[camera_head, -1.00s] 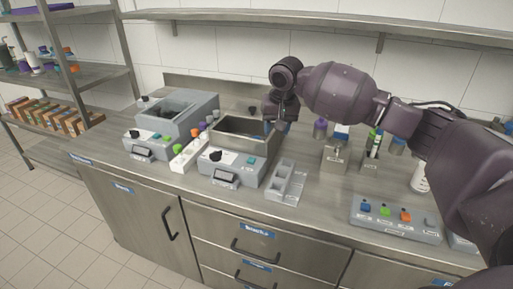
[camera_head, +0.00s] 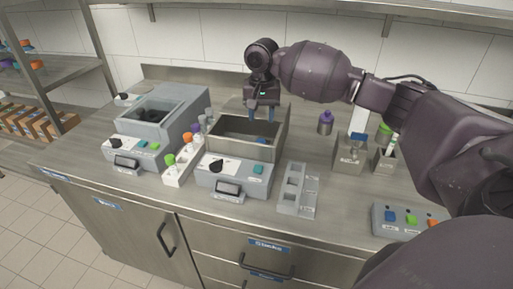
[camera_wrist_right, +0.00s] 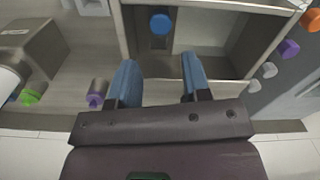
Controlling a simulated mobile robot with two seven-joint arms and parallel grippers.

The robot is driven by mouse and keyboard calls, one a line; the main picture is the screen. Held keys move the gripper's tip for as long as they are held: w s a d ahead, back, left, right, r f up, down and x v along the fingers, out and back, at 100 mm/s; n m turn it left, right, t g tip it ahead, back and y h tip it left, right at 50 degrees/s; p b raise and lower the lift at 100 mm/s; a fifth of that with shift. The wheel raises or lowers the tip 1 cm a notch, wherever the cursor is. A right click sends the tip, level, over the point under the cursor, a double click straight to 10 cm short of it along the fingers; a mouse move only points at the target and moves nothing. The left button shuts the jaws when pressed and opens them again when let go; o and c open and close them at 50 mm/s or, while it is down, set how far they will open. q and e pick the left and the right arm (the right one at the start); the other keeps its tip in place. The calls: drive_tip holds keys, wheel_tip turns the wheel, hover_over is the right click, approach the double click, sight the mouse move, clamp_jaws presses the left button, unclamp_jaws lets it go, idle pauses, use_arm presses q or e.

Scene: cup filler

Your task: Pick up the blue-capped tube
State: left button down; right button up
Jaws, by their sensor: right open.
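The blue-capped tube (camera_wrist_right: 161,23) shows as a round blue cap inside the open metal basin, seen from above in the right wrist view; its body is hidden below the cap. In the head view a small patch of blue (camera_head: 235,141) shows inside the basin (camera_head: 282,140). My right gripper (camera_head: 262,114) points down near the basin's back edge. In the right wrist view its two blue fingers (camera_wrist_right: 160,78) are apart with nothing between them, and the cap lies ahead of the gap, not touching them. My left gripper is not in view.
A white rack (camera_head: 180,173) with coloured caps stands left of the basin's control unit. A grey slotted holder (camera_head: 298,190) lies in front.

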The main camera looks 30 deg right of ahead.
hover_over(260, 140)
wheel_tip(260, 140, down, 4)
drive_tip(key=shift+s+d+f+b, duration=0.1)
drive_tip(key=shift+s+d+b, duration=0.05)
drive_tip(key=shift+b, duration=0.15)
drive_tip(key=shift+f, duration=0.7)
wheel_tip(260, 140, down, 4)
drive_tip(key=shift+f+b, duration=0.1)
drive_tip(key=shift+b, duration=0.5)
drive_tip(key=shift+f, duration=0.15)
drive_tip(key=c, duration=0.7)
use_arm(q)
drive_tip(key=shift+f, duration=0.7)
